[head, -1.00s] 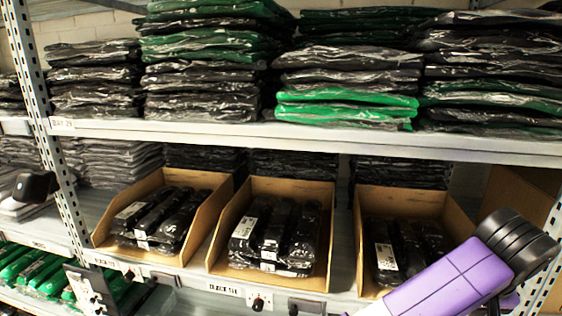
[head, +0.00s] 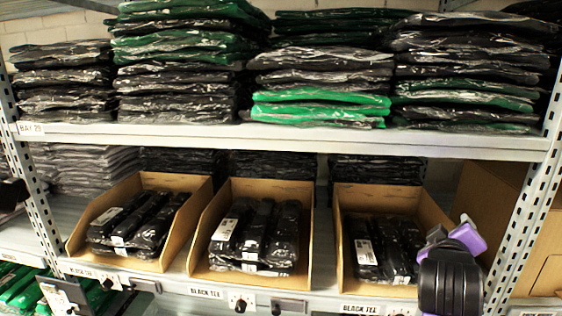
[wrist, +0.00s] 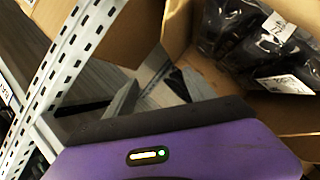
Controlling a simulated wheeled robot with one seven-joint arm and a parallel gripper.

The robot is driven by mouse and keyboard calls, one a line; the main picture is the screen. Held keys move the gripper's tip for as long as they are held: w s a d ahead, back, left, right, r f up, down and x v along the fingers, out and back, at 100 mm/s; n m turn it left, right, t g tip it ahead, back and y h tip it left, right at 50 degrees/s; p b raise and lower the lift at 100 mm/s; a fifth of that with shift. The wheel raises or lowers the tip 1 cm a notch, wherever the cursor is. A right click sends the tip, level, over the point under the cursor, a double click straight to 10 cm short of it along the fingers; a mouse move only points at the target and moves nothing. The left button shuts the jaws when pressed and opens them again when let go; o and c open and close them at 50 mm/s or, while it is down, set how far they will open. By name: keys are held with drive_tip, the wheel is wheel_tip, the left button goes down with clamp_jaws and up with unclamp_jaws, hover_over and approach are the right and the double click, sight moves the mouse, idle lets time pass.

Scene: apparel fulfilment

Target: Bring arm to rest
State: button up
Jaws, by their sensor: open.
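My gripper (wrist: 157,84) shows in the wrist view as a purple body with two grey fingers spread apart and nothing between them. In the head view my black and purple arm end (head: 451,278) is at the lower right, in front of the right cardboard bin (head: 345,225) and the rack post. The fingers are small there and hard to make out. In the wrist view a bin with black bagged garments (wrist: 255,45) lies beyond the fingers at the upper right, apart from them.
Three open bins with black packs stand on the middle shelf, labelled BLACK TEE. A perforated rack post (head: 522,220) is close right of my arm; it also shows in the wrist view (wrist: 85,45). Bagged garment stacks (head: 320,75) fill the upper shelf. Green packs lie lower left.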

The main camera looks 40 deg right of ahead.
drive_tip(key=w+a+f+n+t+y, duration=0.1)
drive_tip(key=w+a+f+n+t, duration=0.2)
drive_tip(key=w+a+n+t, duration=0.4)
drive_tip(key=a+f+n+t+y, duration=0.1)
drive_tip(key=a+f+t+y, duration=0.1)
drive_tip(key=a+f+y, duration=0.3)
drive_tip(key=a+f+n+t+y, duration=0.15)
drive_tip(key=a+f, duration=0.25)
drive_tip(key=a, duration=0.4)
drive_tip(key=s+a+f+m+y, duration=0.2)
drive_tip(key=s+a+y, duration=0.1)
drive_tip(key=s+a, duration=0.6)
drive_tip(key=s+a+f+m+y, duration=0.2)
drive_tip(key=s+a, duration=0.6)
drive_tip(key=a, duration=0.5)
drive_tip(key=shift+s+f+m+t+y, duration=0.4)
drive_tip(key=shift+f+y, duration=0.35)
drive_tip(key=shift+y, duration=0.5)
drive_tip(key=shift+w+a, duration=0.1)
